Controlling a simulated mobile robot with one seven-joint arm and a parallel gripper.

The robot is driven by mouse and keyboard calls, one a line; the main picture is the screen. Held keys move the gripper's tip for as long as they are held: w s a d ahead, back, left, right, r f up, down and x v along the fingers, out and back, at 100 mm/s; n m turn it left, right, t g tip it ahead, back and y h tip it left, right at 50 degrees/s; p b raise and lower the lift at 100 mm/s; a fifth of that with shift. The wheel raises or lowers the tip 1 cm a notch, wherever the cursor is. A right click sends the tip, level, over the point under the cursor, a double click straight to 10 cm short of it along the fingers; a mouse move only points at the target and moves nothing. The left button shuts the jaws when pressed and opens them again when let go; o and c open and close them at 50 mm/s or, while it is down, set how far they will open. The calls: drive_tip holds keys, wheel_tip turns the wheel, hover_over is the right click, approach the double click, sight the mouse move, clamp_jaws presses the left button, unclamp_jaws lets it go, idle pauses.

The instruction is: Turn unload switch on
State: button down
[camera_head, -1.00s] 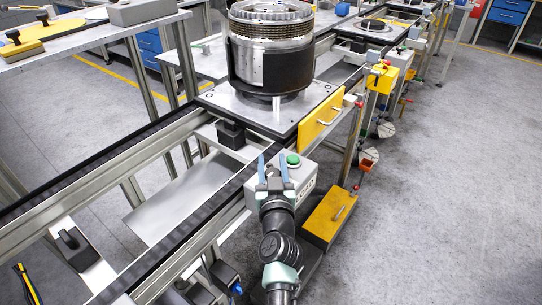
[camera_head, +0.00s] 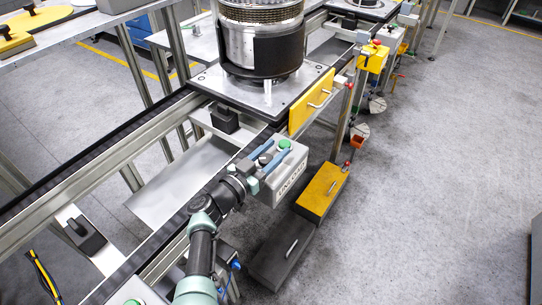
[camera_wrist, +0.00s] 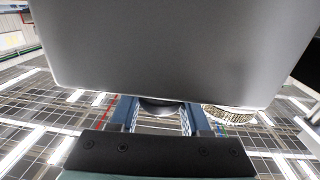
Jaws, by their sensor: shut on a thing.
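The unload switch box is a light grey box (camera_head: 288,176) on the conveyor's side rail, with a green button (camera_head: 284,144) on top and lettering on its front. My gripper (camera_head: 272,152) is at the box's top, its two blue fingers lying on either side of a small part there. In the wrist view the grey box (camera_wrist: 175,50) fills the upper middle. A dark round knob (camera_wrist: 160,107) shows between the blue fingers of my gripper (camera_wrist: 160,115), which is shut on it. The knob's turn position is hidden.
A pallet plate (camera_head: 245,92) with a large metal clutch drum (camera_head: 262,50) stands on the conveyor behind the box. A yellow panel with a handle (camera_head: 311,102) is beside it. A yellow box (camera_head: 322,192) and a dark box (camera_head: 282,250) lie low. The floor at right is clear.

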sight(260, 162)
drive_tip(key=g+h+b, duration=0.1)
drive_tip(key=m+b, duration=0.1)
drive_tip(key=shift+s+d+f+m+g+h+b, duration=0.1)
drive_tip(key=shift+f+m+g+h+b, duration=0.2)
drive_tip(key=shift+g+h+b, duration=0.1)
drive_tip(key=shift+r+m+g+h+b, duration=0.1)
drive_tip(key=shift+m+g+h+b, duration=0.2)
drive_tip(key=shift+b, duration=0.05)
drive_tip(key=shift+s+d+r, duration=0.1)
drive_tip(key=shift+d+r, duration=0.05)
drive_tip(key=shift+r, duration=0.05)
drive_tip(key=shift+c, duration=1.9)
unclamp_jaws()
drive_tip(key=p+v, duration=0.2)
drive_tip(key=v, duration=0.4)
drive_tip(key=shift+v, duration=0.75)
